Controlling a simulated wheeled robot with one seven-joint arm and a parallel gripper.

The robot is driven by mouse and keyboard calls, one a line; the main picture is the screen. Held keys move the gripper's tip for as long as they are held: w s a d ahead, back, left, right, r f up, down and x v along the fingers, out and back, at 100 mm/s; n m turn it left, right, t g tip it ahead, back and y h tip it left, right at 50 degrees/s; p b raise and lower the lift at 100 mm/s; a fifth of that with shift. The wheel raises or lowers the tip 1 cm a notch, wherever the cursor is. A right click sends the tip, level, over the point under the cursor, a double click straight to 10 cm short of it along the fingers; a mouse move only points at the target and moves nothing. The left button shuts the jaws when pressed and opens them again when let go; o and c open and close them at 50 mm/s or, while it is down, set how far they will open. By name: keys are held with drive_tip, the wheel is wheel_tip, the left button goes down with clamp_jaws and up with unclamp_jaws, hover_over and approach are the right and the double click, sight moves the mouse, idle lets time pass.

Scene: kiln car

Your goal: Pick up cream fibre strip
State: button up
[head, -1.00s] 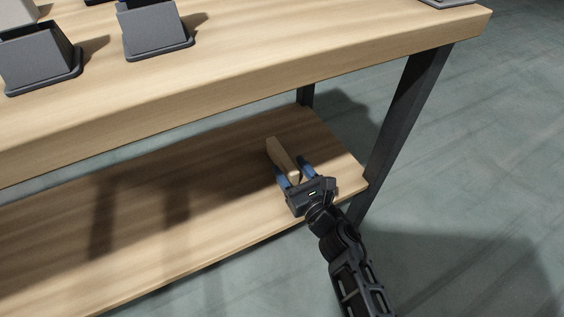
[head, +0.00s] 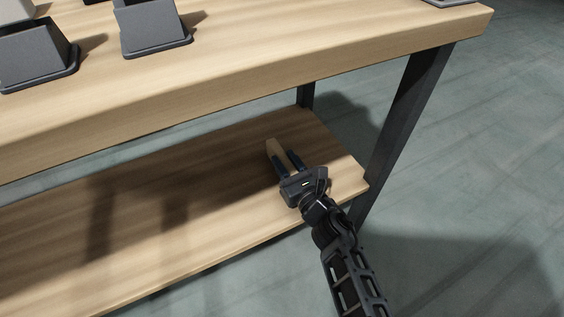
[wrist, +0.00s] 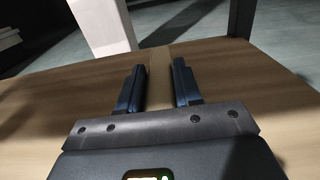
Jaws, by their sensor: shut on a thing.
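The cream fibre strip (head: 274,148) is a thin tan bar at the right end of the lower wooden shelf. My gripper (head: 285,161) is at the strip, with its dark blue fingers either side of it, shut on it. The strip's far end sticks out past the fingers, and its near part is hidden by the gripper. In the wrist view the strip (wrist: 156,62) shows between the fingertips, its colour close to the wood. I cannot tell whether it is clear of the shelf.
The lower shelf (head: 140,240) is otherwise bare. The thick table top (head: 300,55) overhangs it, with dark box-like pieces (head: 150,28) on top. A dark leg (head: 400,110) stands to the right of my gripper. Grey floor lies beyond.

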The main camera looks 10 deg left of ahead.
drive_tip(key=shift+c, duration=1)
drive_tip(key=shift+r, duration=0.15)
